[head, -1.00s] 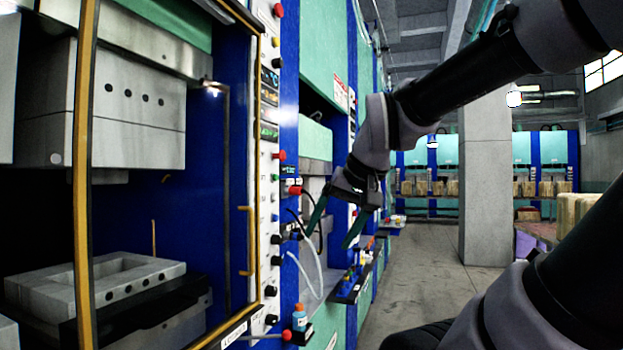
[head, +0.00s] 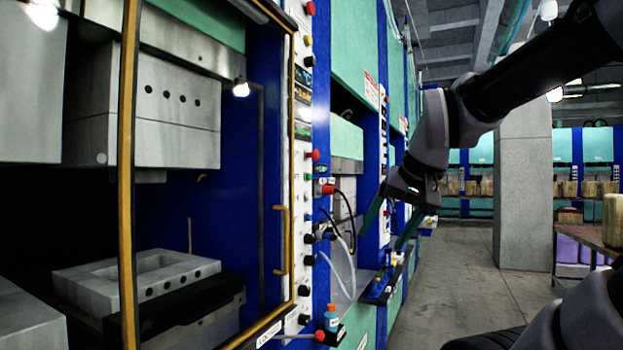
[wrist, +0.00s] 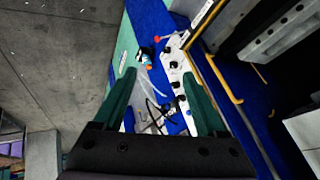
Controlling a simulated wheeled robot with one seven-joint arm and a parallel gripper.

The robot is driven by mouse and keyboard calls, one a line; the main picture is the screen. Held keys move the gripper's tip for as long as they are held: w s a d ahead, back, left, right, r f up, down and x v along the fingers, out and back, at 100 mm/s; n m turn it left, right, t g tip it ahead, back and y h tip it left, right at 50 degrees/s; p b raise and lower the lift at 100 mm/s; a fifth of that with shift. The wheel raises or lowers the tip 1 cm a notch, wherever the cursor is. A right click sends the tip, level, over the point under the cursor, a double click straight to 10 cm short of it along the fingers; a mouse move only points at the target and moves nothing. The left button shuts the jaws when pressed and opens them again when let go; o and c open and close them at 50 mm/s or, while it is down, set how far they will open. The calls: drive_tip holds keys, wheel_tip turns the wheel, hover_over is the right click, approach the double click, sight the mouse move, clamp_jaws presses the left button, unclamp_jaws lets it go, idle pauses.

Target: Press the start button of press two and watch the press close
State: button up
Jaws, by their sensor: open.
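The nearest press stands open at the left of the head view: its grey upper block (head: 160,105) hangs well above the lower mould (head: 135,277). Its narrow white control panel (head: 302,150) carries several buttons and knobs, including red and green ones. I cannot read which press is number two or which button starts it. My gripper (head: 388,230) is open and empty, fingers pointing down, to the right of the panel and apart from it. In the wrist view, the open gripper (wrist: 158,78) has the panel (wrist: 180,75) beyond its fingers.
A yellow guard frame (head: 128,180) with a handle (head: 281,240) edges the near press. Cables and a pale hose (head: 340,272) hang beside the panel. A blue bottle (head: 331,318) stands low on a bracket. The aisle floor (head: 460,270) is clear up to a concrete pillar (head: 523,190).

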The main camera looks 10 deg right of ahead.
clamp_jaws()
idle(1.5)
